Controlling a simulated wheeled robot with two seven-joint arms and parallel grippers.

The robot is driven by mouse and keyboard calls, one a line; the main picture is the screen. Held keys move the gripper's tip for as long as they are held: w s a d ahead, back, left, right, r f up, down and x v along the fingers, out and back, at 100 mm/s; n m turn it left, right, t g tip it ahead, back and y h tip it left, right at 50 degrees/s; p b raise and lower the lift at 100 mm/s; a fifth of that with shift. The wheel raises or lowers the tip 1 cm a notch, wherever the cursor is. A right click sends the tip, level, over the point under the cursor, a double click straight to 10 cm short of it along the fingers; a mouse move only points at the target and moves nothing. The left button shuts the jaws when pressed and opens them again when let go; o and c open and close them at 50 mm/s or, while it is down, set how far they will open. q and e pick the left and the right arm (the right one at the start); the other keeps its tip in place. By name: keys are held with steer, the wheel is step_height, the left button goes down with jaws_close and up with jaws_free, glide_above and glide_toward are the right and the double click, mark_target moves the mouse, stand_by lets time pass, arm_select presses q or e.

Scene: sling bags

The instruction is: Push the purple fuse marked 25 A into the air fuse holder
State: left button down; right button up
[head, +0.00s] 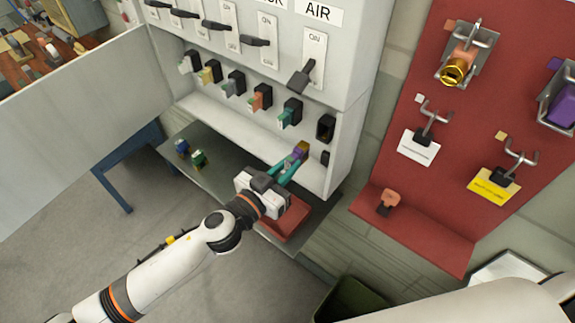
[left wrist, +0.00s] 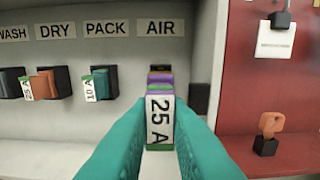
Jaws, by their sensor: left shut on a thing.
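My left gripper (head: 294,163) is shut on the purple fuse (head: 299,153). In the left wrist view the teal fingers (left wrist: 158,135) flank the fuse (left wrist: 160,118), whose white label reads 25 A; purple and green parts show around the label. The dark air fuse holder (head: 326,128) is the rightmost in the row, empty in the head view. There the fuse is in front of it and appears apart from it. In the left wrist view the fuse lines up below the AIR label and hides most of the holder (left wrist: 160,69). My right gripper is not in view.
Other holders to the left carry fuses, including a teal one (head: 287,116) and an orange one (head: 259,98). The AIR lever (head: 301,79) above points down. Blue and green fuses (head: 198,158) lie on the grey shelf. A red panel (head: 400,105) stands at right; the cabinet door (head: 85,95) is open.

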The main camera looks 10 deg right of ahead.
mark_target(302, 154)
arm_select(q)
steer(key=shift+s, duration=0.1)
steer(key=shift+d, duration=0.1)
steer(key=shift+b+x, duration=0.35)
steer(key=shift+x, duration=2.3)
steer(key=shift+p, duration=0.4)
steer(key=shift+b+x, duration=0.6)
steer(key=shift+x, duration=1.35)
steer(key=c, duration=1.4)
jaws_free()
steer(key=shift+f, duration=0.1)
steer(key=shift+c, duration=0.2)
steer(key=shift+o, duration=0.7)
